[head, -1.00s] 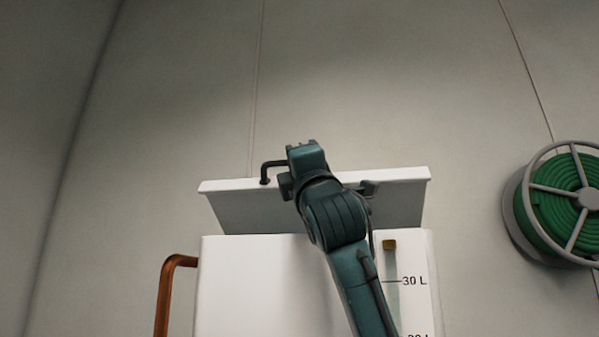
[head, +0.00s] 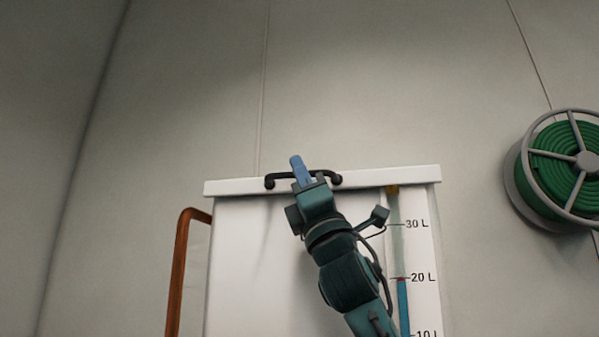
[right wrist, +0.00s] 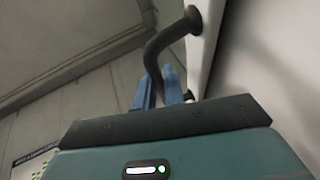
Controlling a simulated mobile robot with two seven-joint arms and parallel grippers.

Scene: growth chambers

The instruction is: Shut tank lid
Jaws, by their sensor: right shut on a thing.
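The white tank (head: 250,270) stands against the wall, with a level scale on its right side. Its white lid (head: 390,176) lies level on top, and I see no gap under its front edge. A black bar handle (head: 277,179) is fixed to the lid's front edge. My right gripper (head: 299,168) is at the handle's middle, its blue fingers shut on the bar. In the right wrist view the fingers (right wrist: 160,88) are around the dark handle (right wrist: 168,40), beside the white lid edge (right wrist: 204,50). My left gripper is not in view.
A copper pipe (head: 180,262) runs up along the tank's left side. A reel of green hose (head: 565,165) hangs on the wall at the right. The wall above the lid is bare.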

